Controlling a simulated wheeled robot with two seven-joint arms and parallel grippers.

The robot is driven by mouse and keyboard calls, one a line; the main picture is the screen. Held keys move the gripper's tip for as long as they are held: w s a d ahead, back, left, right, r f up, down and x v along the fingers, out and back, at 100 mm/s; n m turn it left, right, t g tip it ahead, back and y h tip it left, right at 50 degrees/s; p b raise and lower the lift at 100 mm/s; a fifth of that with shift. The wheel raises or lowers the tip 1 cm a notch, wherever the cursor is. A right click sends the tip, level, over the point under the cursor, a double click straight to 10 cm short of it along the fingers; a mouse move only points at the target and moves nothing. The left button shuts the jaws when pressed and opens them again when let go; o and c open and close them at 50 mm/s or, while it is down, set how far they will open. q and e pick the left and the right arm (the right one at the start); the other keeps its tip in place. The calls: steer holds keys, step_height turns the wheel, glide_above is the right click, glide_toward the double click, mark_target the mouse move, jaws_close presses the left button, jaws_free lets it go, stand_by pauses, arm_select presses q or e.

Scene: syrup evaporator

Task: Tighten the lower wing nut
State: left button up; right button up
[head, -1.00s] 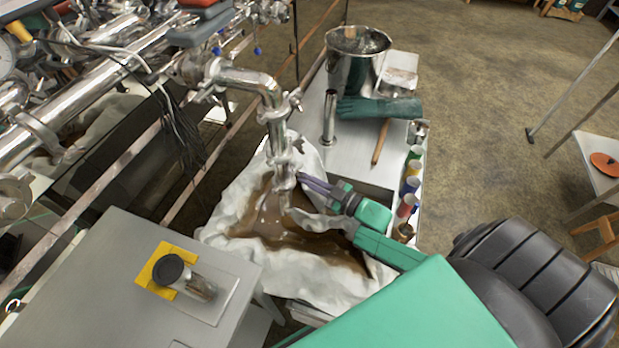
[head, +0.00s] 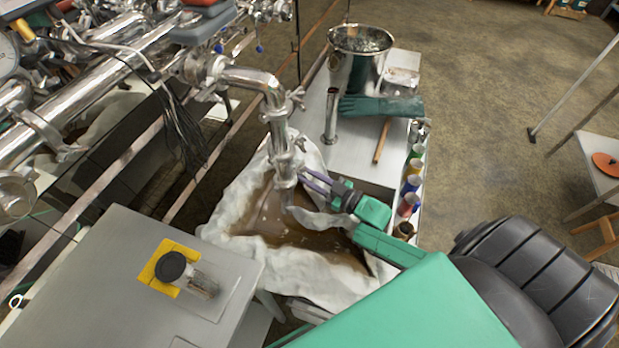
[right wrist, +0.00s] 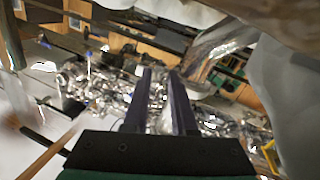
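A shiny steel pipe (head: 280,130) elbows down over a cloth-lined basin. It carries an upper clamp (head: 290,100) and a lower clamp (head: 284,158). A small metal piece that looks like the lower wing nut (head: 299,142) sticks out to the right of the lower clamp. My right gripper (head: 302,177) comes in from the right, its purple fingertips beside the lower pipe, just below that piece. In the right wrist view the fingers (right wrist: 160,75) stand apart with only background visible between them. Contact with the pipe cannot be told. My left gripper is out of view.
A white cloth (head: 235,215) holding brown liquid lies under the pipe.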

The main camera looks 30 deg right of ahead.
steer(key=shift+s+a, duration=0.1)
steer(key=shift+s, duration=0.05)
steer(key=v, duration=1.2)
steer(key=shift+b, duration=0.3)
